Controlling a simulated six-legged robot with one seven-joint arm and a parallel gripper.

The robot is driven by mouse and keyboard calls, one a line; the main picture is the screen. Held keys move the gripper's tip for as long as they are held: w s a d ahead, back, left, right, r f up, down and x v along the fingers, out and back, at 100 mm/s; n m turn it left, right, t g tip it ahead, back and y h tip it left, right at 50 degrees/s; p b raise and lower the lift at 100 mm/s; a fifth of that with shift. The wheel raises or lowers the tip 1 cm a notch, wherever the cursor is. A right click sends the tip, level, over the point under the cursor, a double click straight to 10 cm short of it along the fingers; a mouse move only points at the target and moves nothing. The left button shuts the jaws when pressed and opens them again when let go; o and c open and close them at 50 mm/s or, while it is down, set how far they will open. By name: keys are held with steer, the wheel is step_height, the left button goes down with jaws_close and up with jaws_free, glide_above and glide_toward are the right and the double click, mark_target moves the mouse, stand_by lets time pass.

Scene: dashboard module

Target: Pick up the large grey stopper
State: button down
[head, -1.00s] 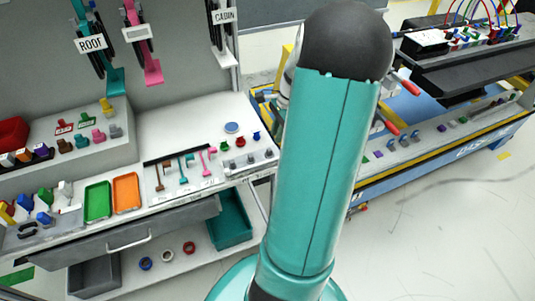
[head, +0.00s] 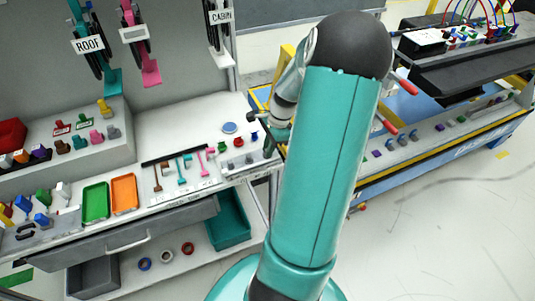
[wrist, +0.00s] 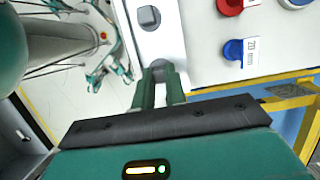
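A grey stopper (wrist: 158,67) stands near the end of a white strip in the wrist view, right at my gripper's fingertips. The fingers partly cover it. My gripper (wrist: 162,80) has its two green fingers apart, with a gap between them in line with this stopper. I cannot tell whether they touch it. A second grey stopper (wrist: 149,16) stands farther along the strip. Which grey one is larger is not clear. In the head view my gripper (head: 270,148) is at the right end of the white table, partly hidden by my arm.
A blue stopper (wrist: 234,49) and a red stopper (wrist: 230,5) stand beside the strip. Coloured trays (head: 96,202) lie to the left on the table. A yellow-edged blue workbench (head: 440,150) stands to the right. Open floor lies beyond the strip's end.

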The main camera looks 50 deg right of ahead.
steer(key=shift+r, duration=0.1)
steer(key=shift+r, duration=0.5)
step_height(320, 180, up, 2)
steer(key=shift+r, duration=0.2)
steer(key=s+a+r, duration=0.7)
steer(key=s+r, duration=0.2)
steer(key=s, duration=0.3)
steer(key=shift+a+r, duration=0.15)
steer(key=shift+r, duration=0.1)
steer(key=shift+s, duration=0.1)
stand_by(0.4)
